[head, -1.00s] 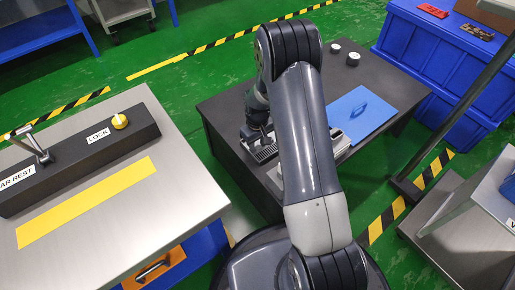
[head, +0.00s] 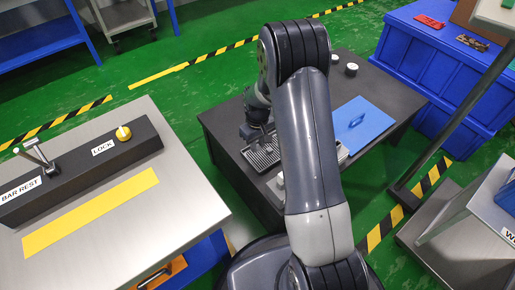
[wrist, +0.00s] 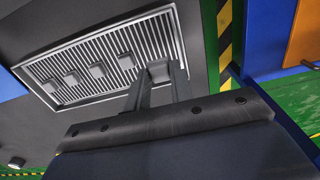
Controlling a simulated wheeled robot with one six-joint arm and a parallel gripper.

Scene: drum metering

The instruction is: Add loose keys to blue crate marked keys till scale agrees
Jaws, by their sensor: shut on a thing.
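A ribbed grey tray (head: 263,157) lies on the dark table; in the wrist view its slatted surface (wrist: 80,52) carries several small grey blocks (wrist: 97,71), possibly the loose keys. My gripper (wrist: 160,75) is at the tray's near end, shut on a small grey block (wrist: 158,71). In the head view my gripper (head: 258,135) is over the tray's far side, partly hidden by my arm. I cannot tell whether the held block touches the tray. No crate shows a readable "keys" mark, and no scale reading is legible.
Two small white-topped cylinders (head: 351,69) stand behind. Large blue crates (head: 437,75) stand at right.

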